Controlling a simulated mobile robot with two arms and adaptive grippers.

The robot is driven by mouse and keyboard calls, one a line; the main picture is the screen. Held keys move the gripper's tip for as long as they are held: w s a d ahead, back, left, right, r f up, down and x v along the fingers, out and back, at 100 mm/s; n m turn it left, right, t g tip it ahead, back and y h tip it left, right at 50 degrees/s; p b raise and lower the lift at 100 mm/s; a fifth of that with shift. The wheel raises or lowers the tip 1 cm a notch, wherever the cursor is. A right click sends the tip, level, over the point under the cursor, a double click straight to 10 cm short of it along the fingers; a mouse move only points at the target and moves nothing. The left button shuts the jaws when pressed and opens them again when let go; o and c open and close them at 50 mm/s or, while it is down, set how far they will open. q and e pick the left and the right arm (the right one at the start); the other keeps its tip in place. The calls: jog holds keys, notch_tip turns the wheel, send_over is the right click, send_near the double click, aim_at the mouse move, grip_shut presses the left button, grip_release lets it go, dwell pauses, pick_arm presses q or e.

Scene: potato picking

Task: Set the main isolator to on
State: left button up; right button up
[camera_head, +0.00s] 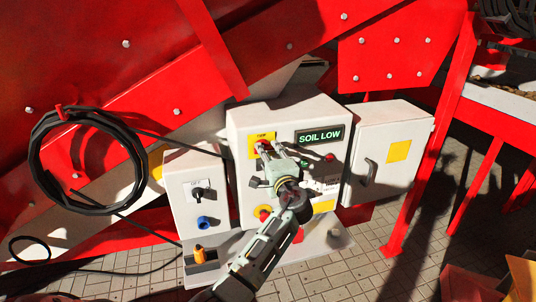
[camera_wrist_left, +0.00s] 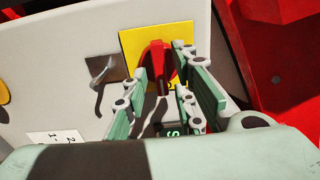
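The main isolator is a red rotary handle (camera_wrist_left: 158,58) on a yellow plate (camera_wrist_left: 133,48), on the face of a grey control box. In the head view, the yellow plate (camera_head: 254,152) is at the box's upper left, with small text above the handle that I cannot read surely. My left gripper (camera_head: 264,149) is in front of it and covers part of the handle. In the left wrist view, the fingers (camera_wrist_left: 166,88) are apart, with the red handle showing between them. I cannot tell whether either finger touches it. My right gripper is not in view.
A lit SOIL LOW display (camera_head: 320,136) is right of the isolator. A smaller box (camera_head: 184,166) with a black knob and blue socket stands left. A closed cabinet (camera_head: 408,133) stands right. A coiled black cable (camera_head: 37,160) hangs at the left. Red machine frames surround the boxes.

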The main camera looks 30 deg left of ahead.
pick_arm(q)
jog(key=shift+s, duration=0.1)
jog(key=v, duration=1.2)
dwell(0.4)
jog(key=s+d+f+m+g+h, duration=0.1)
jog(key=s+d+f+h, duration=0.15)
jog(key=f, duration=0.85)
jog(key=s+d+f+m+g+h, duration=0.1)
jog(key=d+f+h, duration=0.15)
jog(key=f, duration=0.95)
jog(key=s+d+f+g+h, duration=0.1)
jog(key=f+h, duration=0.2)
jog(key=f, duration=0.8)
jog(key=s+d+f+n+g+h, duration=0.2)
jog(key=s+d+f+g+h, duration=0.15)
jog(key=s+f, duration=1.45)
jog(key=s+f+n+g, duration=0.1)
jog(key=s+f, duration=0.3)
jog(key=s, duration=0.6)
jog(key=s+f+n+g+h, duration=0.1)
jog(key=s+f+n+g, duration=0.1)
jog(key=s, duration=0.8)
jog(key=s+f+n+g+h, duration=0.1)
jog(key=s+f+n, duration=0.2)
jog(key=s+f, duration=0.4)
jog(key=s, duration=0.4)
jog(key=shift+d, duration=0.2)
